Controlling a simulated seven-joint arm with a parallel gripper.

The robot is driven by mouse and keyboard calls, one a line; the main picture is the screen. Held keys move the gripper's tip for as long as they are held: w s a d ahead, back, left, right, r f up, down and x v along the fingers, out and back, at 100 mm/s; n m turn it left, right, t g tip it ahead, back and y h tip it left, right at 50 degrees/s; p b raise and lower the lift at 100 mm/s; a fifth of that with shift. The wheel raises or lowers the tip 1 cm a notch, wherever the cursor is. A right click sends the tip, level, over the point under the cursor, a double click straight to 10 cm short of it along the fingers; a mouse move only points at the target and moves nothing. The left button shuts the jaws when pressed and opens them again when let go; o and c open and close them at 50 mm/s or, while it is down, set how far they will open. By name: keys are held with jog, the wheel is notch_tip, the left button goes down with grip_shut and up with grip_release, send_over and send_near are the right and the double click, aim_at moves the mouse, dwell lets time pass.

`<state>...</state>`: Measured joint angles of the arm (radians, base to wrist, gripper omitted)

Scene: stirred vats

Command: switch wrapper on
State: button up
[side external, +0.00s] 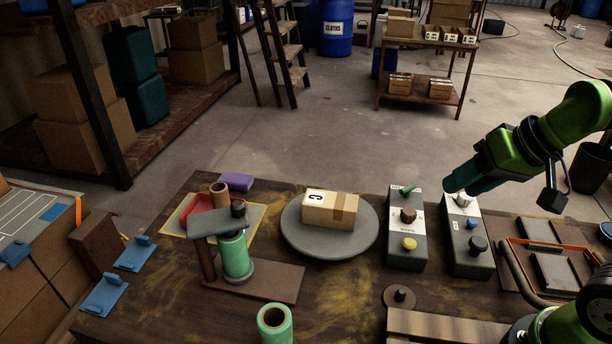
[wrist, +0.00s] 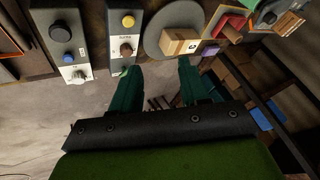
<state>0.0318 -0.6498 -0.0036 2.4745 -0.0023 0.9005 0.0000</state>
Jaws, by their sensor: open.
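A grey control box (side external: 407,255) carries a green lever (side external: 408,190), a dark red knob (side external: 408,216) and a yellow button (side external: 409,244). A second control box (side external: 468,255) to its right has a pale switch (side external: 463,200), a dark blue knob and a black knob. Their small labels are not clearly readable. The round grey turntable (side external: 292,238) bears a taped carton (side external: 328,209); a green film roll (side external: 235,258) stands on a post left of it. My gripper (side external: 452,186) is open and empty near the boxes' far ends. In the wrist view, its left finger is close to the green lever (wrist: 121,71).
A green-wrapped tube (side external: 274,323) stands at the front of the table. Blue clamps (side external: 104,292) lie at left. A purple block (side external: 236,181) lies behind the film post.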

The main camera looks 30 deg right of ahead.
jog(key=w+d+f+m+g, duration=0.25)
jog(key=w+d, duration=0.25)
jog(key=w, duration=0.3)
jog(key=m+g+h, duration=0.2)
jog(key=m, duration=0.9)
send_over(406, 189)
jog(key=s, duration=0.3)
notch_tip(406, 189, down, 3)
jog(key=w+f, duration=0.1)
jog(key=f, duration=0.4)
jog(key=w+f, duration=0.1)
jog(key=f, duration=0.4)
jog(key=w+f, duration=0.1)
jog(key=f, duration=0.5)
jog(key=shift+c, duration=0.4)
grip_shut()
